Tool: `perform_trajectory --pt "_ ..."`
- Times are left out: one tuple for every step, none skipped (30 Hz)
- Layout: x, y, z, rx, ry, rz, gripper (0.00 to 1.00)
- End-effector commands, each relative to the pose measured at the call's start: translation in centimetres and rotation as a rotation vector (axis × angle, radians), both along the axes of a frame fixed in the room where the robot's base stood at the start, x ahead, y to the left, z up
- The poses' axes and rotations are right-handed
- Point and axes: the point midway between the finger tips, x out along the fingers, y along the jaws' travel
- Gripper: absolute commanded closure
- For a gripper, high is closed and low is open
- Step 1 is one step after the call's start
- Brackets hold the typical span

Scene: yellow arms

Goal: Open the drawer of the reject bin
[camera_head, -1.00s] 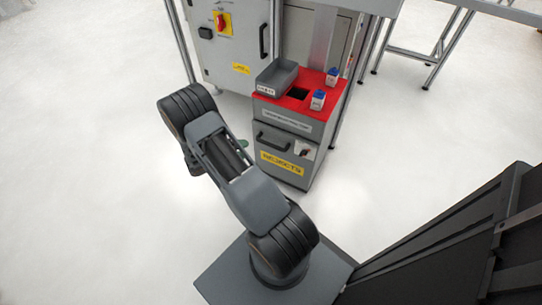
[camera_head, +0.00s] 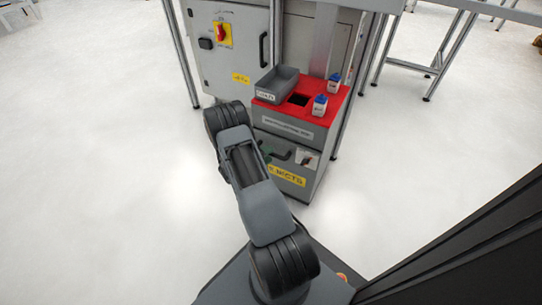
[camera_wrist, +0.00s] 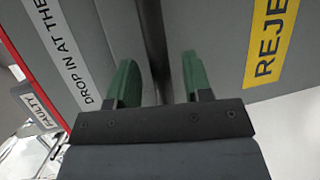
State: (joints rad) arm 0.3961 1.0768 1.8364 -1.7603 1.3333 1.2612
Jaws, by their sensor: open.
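The reject bin (camera_head: 310,170) is a grey cabinet with a red top. Its drawer front (camera_head: 292,181) looks closed and has a dark handle (camera_head: 279,154) and a yellow reject label (camera_head: 287,175). In the wrist view, my gripper (camera_wrist: 158,72) is open, its two green fingers pointing at the bin's front. A dark strip (camera_wrist: 152,45) runs between the fingers; I cannot tell whether it is the handle or the gap above the drawer. The yellow label (camera_wrist: 270,38) is at the right. In the head view my arm hides most of my gripper and the drawer's left side.
On the red top (camera_head: 335,108) stand a grey tray (camera_head: 277,84) and two small white bottles with blue caps, one nearer (camera_head: 320,105) and one farther (camera_head: 334,82). A grey machine cabinet (camera_head: 232,55) stands behind. The floor at the left (camera_head: 90,180) is clear.

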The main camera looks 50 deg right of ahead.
Motion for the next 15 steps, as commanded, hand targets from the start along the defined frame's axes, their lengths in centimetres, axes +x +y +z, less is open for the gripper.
perform_trajectory --pt "-0.1 -0.5 -0.2 0.000 -0.001 -0.002 0.54" --pt "-0.1 -0.8 -0.3 0.000 -0.001 -0.002 0.54" --pt "-0.2 -1.1 -0.3 0.000 -0.001 -0.002 0.54" --pt "-0.2 -1.2 -0.3 0.000 -0.001 -0.001 0.54" --pt "-0.2 -1.4 -0.3 0.000 0.000 0.000 0.54" --pt "-0.2 -1.5 -0.3 0.000 0.000 0.000 0.54" --pt "-0.2 -1.6 -0.3 0.000 0.000 0.000 0.54" --pt "-0.2 -1.7 -0.3 0.000 0.000 0.000 0.54" --pt "-0.3 -1.7 -0.3 0.000 0.000 0.000 0.54" --pt "-0.3 -1.8 -0.3 0.000 0.000 0.000 0.54" --pt "-0.3 -1.8 -0.3 0.000 0.000 0.000 0.54" --pt "-0.3 -1.8 -0.3 0.000 0.000 0.000 0.54" --pt "-0.3 -1.8 -0.3 0.000 0.000 0.000 0.54" --pt "-0.3 -1.8 -0.3 0.000 0.000 0.000 0.54" --pt "-0.3 -1.8 -0.3 0.000 0.000 0.000 0.54"
